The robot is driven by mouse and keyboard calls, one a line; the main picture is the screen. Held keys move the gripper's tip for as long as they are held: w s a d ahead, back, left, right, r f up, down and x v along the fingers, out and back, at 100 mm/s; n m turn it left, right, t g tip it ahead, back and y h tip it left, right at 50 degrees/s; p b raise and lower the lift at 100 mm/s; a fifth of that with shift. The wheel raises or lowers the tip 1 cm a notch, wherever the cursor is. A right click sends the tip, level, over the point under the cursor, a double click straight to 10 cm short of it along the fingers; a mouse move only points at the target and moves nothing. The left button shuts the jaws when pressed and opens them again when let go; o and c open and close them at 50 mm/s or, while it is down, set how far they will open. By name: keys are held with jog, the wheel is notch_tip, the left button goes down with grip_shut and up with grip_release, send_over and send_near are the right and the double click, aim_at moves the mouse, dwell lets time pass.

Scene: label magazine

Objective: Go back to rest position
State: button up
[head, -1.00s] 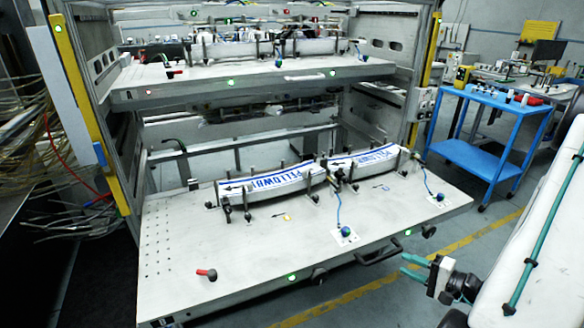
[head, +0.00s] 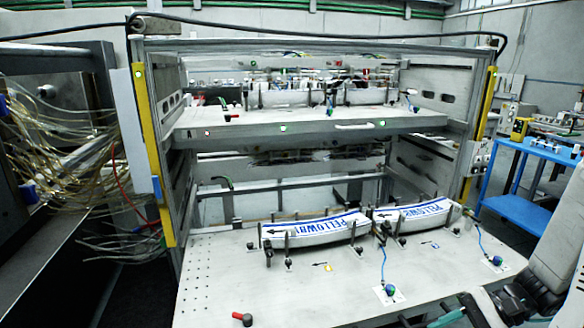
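My gripper (head: 448,318) is at the bottom edge in the head view, low at the right front of the rack's lower shelf. Only a teal finger part shows; the rest is cut off by the picture edge, so its opening is hidden. No held object shows. My arm comes in from the lower right corner. Two curved white pieces with blue lettering sit in holders on the lower shelf (head: 230,275): the left piece (head: 315,229) and the right piece (head: 412,213). They are apart from my gripper.
The upper shelf (head: 300,124) carries similar parts and green lights. A red-handled clamp (head: 243,318) is at the lower shelf's front left. Loose cables (head: 70,160) hang at the left. A blue cart (head: 520,205) stands at the right, behind my arm.

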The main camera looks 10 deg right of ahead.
jog(key=s+a+r+n+h, duration=0.3)
jog(key=a+r+n+h, duration=0.2)
jog(key=r, duration=0.5)
jog(key=s+a+r+n+h, duration=0.3)
jog(key=a+r+n+h, duration=0.3)
jog(key=r, duration=0.3)
jog(key=shift+a+r+h, duration=0.4)
jog(key=shift+a+h, duration=0.1)
jog(key=shift+a, duration=0.05)
jog(key=shift+s, duration=0.15)
